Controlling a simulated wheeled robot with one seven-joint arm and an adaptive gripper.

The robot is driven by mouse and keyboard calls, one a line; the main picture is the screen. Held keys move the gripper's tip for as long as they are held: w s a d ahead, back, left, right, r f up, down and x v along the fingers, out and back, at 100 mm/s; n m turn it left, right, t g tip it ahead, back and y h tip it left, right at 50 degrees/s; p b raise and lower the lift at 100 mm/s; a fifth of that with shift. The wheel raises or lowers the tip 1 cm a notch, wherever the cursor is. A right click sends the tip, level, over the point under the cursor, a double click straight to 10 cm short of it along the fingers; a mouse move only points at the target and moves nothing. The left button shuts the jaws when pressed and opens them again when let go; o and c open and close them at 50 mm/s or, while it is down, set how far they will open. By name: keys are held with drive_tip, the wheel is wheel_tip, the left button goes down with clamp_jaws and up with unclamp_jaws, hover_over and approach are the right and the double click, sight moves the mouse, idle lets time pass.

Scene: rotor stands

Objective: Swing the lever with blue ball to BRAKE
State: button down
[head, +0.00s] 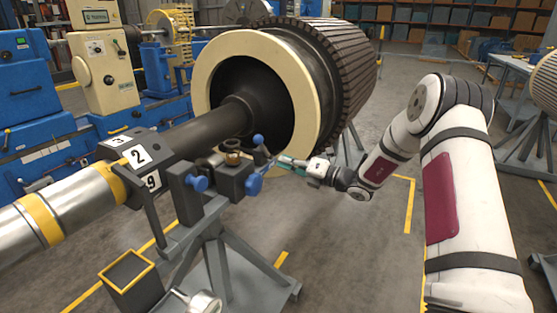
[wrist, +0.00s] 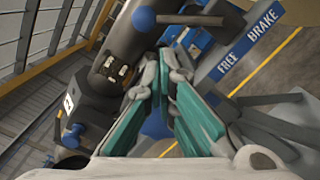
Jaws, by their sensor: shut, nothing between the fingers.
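The lever's blue ball (wrist: 143,18) is at the top of the wrist view, with a grey bar running right from it. It also shows in the head view (head: 258,139), above the bearing stand's right side. A blue label plate (wrist: 245,48) reads FREE at its lower left and BRAKE at its upper right. I cannot tell which word the lever points to. My gripper (wrist: 167,75) is shut and empty, its teal fingers converging below the ball and left of the plate. In the head view my gripper (head: 284,161) is just right of and below the ball, apparently not holding it.
A long shaft (head: 195,133) runs through a large rotor (head: 328,62) with a cream ring. More blue knobs (head: 197,183) sit on the grey stand (head: 222,210). A small yellow-rimmed box (head: 131,283) is at the front. Floor right of the stand is open.

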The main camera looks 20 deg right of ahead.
sight(263, 148)
drive_tip(key=x, duration=0.8)
drive_tip(key=shift+w+a, duration=0.15)
drive_tip(key=shift+w, duration=0.1)
drive_tip(key=shift+w+r+m, duration=0.1)
drive_tip(key=shift+r+m, duration=0.15)
drive_tip(key=shift+m, duration=0.05)
